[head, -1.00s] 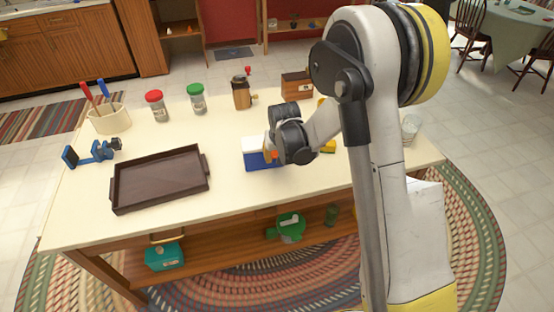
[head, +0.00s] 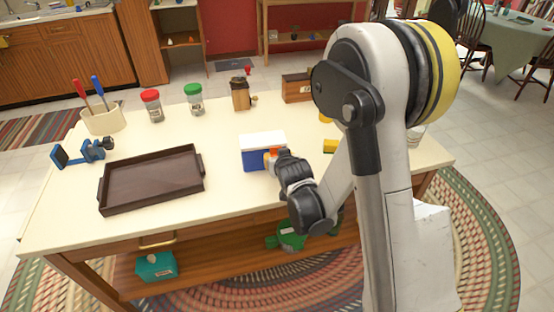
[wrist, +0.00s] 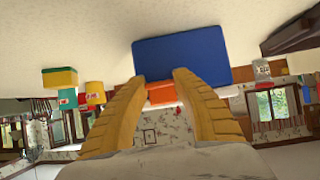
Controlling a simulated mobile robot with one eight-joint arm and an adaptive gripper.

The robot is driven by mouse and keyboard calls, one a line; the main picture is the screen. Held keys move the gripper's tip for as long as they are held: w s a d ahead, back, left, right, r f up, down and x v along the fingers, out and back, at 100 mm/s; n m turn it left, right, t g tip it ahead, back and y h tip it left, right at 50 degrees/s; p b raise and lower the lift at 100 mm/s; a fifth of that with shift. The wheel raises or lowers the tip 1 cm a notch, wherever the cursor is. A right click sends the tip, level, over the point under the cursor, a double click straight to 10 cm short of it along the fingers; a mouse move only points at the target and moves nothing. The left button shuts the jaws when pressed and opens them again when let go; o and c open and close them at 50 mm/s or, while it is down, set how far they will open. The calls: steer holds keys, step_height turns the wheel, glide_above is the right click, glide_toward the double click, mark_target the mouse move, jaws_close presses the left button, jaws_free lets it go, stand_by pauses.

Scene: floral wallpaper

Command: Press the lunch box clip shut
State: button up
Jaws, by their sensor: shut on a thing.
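The lunch box (head: 254,158), blue with a white lid, stands on the table right of the brown tray. Its blue body (wrist: 180,52) fills the upper middle of the wrist view. The orange clip (head: 271,157) is on its front face, and in the wrist view the clip (wrist: 161,93) sits between my yellowish fingers. My gripper (head: 272,160) is at the front of the box, reaching in from the front right, shut on the clip. My fingers hide part of the clip; I cannot tell whether it is fastened.
The brown tray (head: 152,180) lies to the left, with a blue clamp-like item (head: 82,152) beyond it. A yellow block (head: 330,146) is right of the lunch box. Jars (head: 152,105), a grinder (head: 241,95) and a wooden box (head: 297,88) stand along the back.

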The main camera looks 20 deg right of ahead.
stand_by(0.4)
steer(key=o, duration=1.2)
steer(key=v, duration=1.2)
steer(key=shift+f, duration=0.1)
